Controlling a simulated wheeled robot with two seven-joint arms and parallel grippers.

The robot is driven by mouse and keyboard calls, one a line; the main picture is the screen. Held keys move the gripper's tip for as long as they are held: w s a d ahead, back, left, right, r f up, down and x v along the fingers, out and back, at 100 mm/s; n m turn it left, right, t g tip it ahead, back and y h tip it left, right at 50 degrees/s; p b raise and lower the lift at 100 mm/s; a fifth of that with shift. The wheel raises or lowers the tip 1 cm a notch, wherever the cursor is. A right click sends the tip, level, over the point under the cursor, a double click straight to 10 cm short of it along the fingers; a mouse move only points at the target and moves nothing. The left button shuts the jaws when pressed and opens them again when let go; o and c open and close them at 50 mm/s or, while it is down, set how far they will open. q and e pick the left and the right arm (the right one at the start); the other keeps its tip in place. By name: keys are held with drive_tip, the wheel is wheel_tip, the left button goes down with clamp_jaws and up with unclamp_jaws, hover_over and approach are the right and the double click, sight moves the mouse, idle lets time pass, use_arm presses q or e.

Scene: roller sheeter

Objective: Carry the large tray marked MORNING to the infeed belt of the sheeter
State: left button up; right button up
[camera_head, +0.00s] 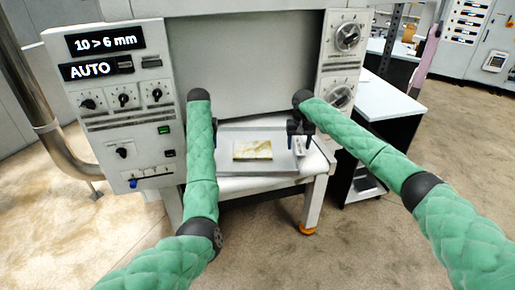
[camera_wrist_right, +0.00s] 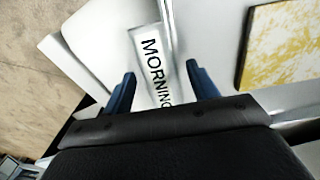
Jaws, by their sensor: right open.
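The large grey tray (camera_head: 282,158) lies flat on a white surface in front of the sheeter, with a pale yellow, floury slab (camera_head: 252,150) on it. My left gripper (camera_head: 214,127) is at the tray's left side, mostly hidden by my green arm.
The sheeter's control panel (camera_head: 120,110), reading "10 > 6 mm" and "AUTO", stands at left, and a dial panel (camera_head: 342,65) at right. A white-topped table (camera_head: 385,105) is further right. Open carpet (camera_head: 350,240) lies in front.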

drive_tip(key=shift+r, duration=0.4)
use_arm(q)
wheel_tip(320, 180, up, 11)
use_arm(e)
wheel_tip(320, 180, up, 11)
drive_tip(key=shift+r, duration=0.15)
idle(0.4)
